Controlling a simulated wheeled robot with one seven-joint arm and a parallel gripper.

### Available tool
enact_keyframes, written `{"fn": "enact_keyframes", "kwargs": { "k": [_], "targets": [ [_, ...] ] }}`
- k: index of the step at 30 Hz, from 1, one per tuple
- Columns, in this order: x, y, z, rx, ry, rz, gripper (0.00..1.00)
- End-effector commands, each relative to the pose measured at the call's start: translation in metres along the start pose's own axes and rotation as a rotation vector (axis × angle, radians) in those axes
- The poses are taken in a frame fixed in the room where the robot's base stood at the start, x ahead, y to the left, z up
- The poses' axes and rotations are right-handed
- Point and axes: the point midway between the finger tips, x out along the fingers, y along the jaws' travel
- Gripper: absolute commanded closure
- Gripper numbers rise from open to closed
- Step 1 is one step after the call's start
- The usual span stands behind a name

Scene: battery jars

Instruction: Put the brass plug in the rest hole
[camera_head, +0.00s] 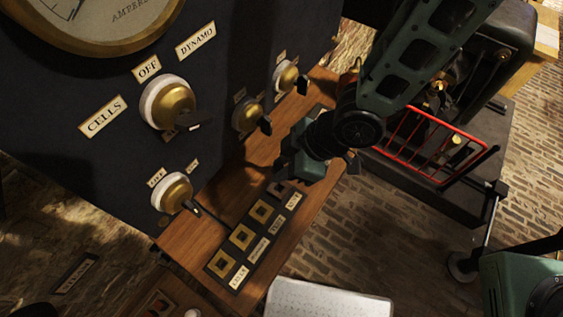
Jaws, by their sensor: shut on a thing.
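My gripper (296,172) is shut and sits low over the far end of a black strip (217,262) on the wooden shelf. The brass plug is not clearly visible; the gripper's own body covers what is between its fingers. The strip has a row of square brass-rimmed holes: a near hole (221,263), a second (241,237) and a third (262,211). A darker far hole (281,190) lies right beside the gripper and is partly covered. Small labels stand beside the holes; the nearest reads CELLS, and I cannot surely read which one says rest.
A dark panel (95,165) with brass knobs, such as a large knob (168,103) and a lower knob (171,192), rises left of the shelf (190,248). A red rail (440,125) stands right of my arm. A white perforated block (325,300) is at the bottom.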

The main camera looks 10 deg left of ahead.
Motion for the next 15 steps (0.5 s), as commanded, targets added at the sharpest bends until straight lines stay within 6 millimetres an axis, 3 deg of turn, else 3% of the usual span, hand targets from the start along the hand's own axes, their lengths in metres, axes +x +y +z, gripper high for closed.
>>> {"fn": "enact_keyframes", "kwargs": {
  "k": [15],
  "targets": [
    [0.035,0.000,0.022,0.000,0.001,0.000,0.99]
  ]
}}
